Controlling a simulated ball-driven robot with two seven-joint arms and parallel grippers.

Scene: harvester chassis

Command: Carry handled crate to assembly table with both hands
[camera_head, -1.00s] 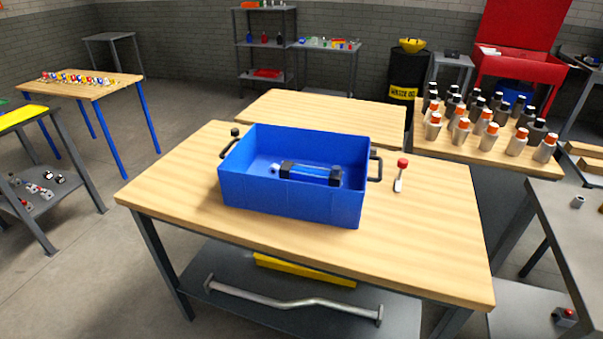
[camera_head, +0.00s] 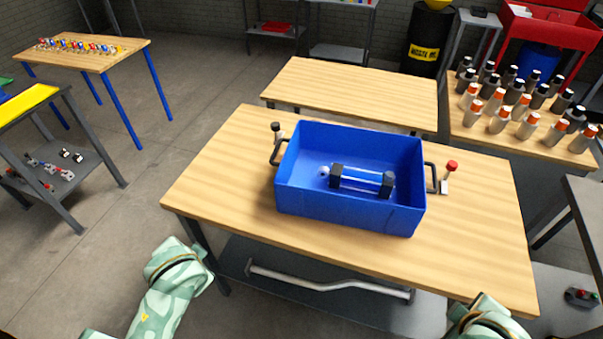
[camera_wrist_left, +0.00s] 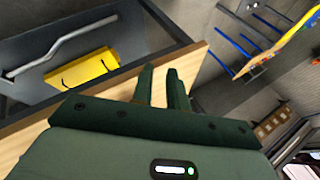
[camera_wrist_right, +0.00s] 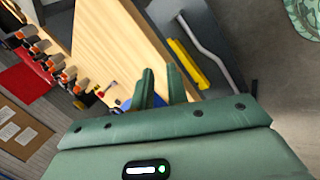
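A blue crate (camera_head: 350,208) with a black handle on each short side stands on a wooden table (camera_head: 230,165). A clear cylinder with black end caps (camera_head: 362,180) lies inside it. My arms show at the bottom of the head view, in front of the table and apart from the crate; the grippers are not visible there. In the left wrist view my left gripper (camera_wrist_left: 164,85) has its fingers a little apart, empty, near the table edge. In the right wrist view my right gripper (camera_wrist_right: 159,88) has its fingers apart, empty, with a bit of blue beyond.
A second wooden table (camera_head: 350,92) stands behind, its top clear. A red-topped tool (camera_head: 447,177) is by the right handle and a black-topped one (camera_head: 276,132) by the left. A table with several bottles (camera_head: 475,138) stands at the right. A bent bar (camera_head: 330,284) lies on the lower shelf.

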